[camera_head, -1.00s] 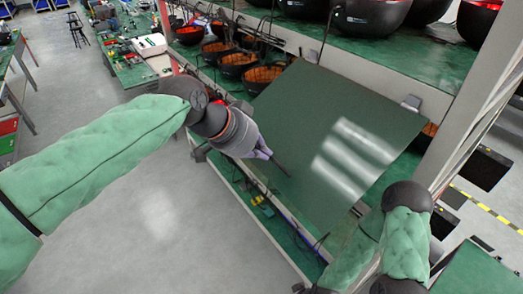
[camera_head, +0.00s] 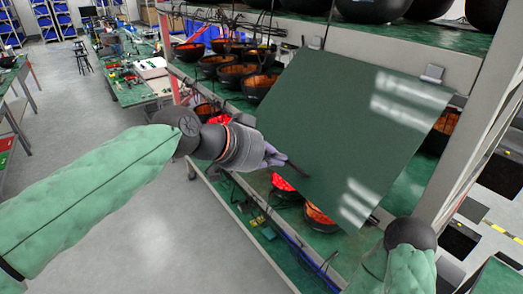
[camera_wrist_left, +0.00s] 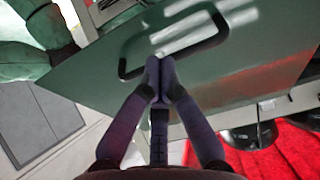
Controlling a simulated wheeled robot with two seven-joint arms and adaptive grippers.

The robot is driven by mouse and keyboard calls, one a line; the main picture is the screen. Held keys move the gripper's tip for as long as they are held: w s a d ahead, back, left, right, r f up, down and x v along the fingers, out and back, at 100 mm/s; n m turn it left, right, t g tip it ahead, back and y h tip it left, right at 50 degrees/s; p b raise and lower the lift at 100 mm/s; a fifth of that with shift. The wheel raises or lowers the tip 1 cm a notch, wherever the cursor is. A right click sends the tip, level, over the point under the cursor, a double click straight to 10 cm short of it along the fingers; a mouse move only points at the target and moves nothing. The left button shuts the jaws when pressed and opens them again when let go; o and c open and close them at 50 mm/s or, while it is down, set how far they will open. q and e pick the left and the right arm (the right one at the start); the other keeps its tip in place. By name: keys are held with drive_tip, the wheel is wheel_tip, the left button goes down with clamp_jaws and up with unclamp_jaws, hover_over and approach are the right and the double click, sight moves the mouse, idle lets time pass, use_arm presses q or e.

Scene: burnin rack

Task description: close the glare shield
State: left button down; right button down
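The glare shield (camera_head: 340,125) is a dark green glossy panel, tilted out from the rack front and attached near its upper edge. It also shows in the left wrist view (camera_wrist_left: 265,60) with a dark bar handle (camera_wrist_left: 205,46) on its face. My left gripper (camera_head: 285,160) is at the shield's lower left edge area. In the left wrist view its purple fingers (camera_wrist_left: 158,70) come together on the handle bar, and the tips partly hide it. My right arm shows at the lower right, but its gripper is out of view.
Black bowls with orange insides (camera_head: 238,73) stand on the rack shelf, and some glow red below the shield. A pale rack post (camera_head: 475,130) rises on the right. A cluttered green bench (camera_head: 130,92) stands at the back left. The grey floor on the left is clear.

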sight(297, 175)
use_arm(q)
drive_tip(key=w+d+f+b, duration=0.1)
drive_tip(key=d+f+b, duration=0.1)
drive_tip(key=b, duration=0.2)
drive_tip(key=w+d+f+t+h+b, duration=0.1)
drive_tip(key=f+b, duration=0.2)
drive_tip(key=b, duration=0.1)
drive_tip(key=w+d+f+h+b, duration=0.1)
drive_tip(key=w+d+f+b, duration=0.1)
drive_tip(key=f+b, duration=0.1)
drive_tip(key=shift+d+t+b, duration=0.3)
drive_tip(key=shift+t+b, duration=0.1)
drive_tip(key=shift+b, duration=0.4)
drive_tip(key=b+x, duration=0.2)
drive_tip(key=x, duration=1.2)
drive_tip(key=shift+f, duration=0.2)
drive_tip(key=shift+a, duration=0.1)
